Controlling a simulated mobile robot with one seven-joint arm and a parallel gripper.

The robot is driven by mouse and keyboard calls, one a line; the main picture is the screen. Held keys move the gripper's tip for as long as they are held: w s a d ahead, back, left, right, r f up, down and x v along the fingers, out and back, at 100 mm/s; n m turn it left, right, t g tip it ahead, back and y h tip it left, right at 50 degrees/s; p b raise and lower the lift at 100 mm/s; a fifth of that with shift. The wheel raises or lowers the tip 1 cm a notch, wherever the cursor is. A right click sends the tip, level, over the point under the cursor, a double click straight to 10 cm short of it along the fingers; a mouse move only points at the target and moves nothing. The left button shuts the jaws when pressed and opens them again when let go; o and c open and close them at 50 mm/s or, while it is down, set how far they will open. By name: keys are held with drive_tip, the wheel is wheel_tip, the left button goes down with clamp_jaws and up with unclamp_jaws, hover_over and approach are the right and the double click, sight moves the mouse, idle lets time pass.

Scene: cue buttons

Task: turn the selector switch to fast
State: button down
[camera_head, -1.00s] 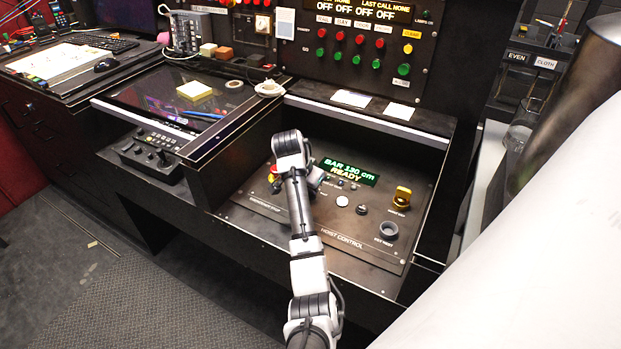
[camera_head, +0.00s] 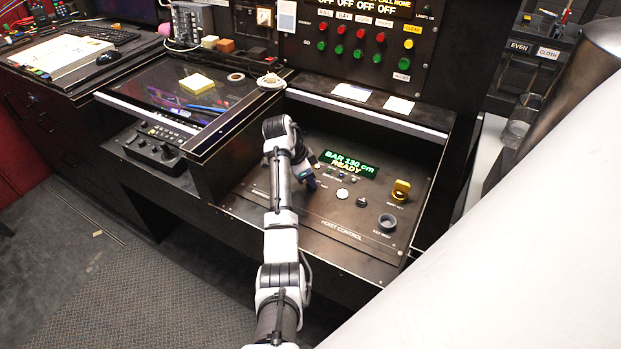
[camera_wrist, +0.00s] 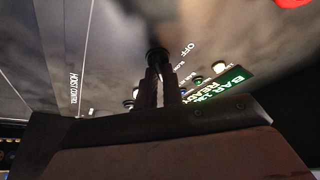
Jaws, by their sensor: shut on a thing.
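The selector switch shows in the wrist view as a dark round knob (camera_wrist: 158,57) at the fingertips. The labels OFF and SLOW are printed beside it; I cannot see a FAST label or read the pointer's direction. My gripper (camera_wrist: 161,82) is shut on this knob, with its two dark fingers close together. In the head view my gripper (camera_head: 306,178) is small and partly behind my own arm, low over the hoist control panel (camera_head: 330,215). The selector switch is hidden there.
The panel's green display (camera_head: 350,164) reads BAR 130 cm READY. A yellow key switch (camera_head: 401,190), a dark ring-shaped socket (camera_head: 387,222) and a white button (camera_head: 342,194) sit to the right of my gripper. A red button (camera_wrist: 291,3) is at the wrist view's top right.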

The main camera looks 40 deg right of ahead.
drive_tip(key=shift+s+f, duration=0.1)
idle(0.3)
drive_tip(key=c, duration=1.5)
unclamp_jaws()
drive_tip(key=shift+c, duration=0.2)
drive_tip(key=p+v, duration=0.3)
drive_tip(key=v, duration=1.1)
drive_tip(key=shift+d, duration=0.1)
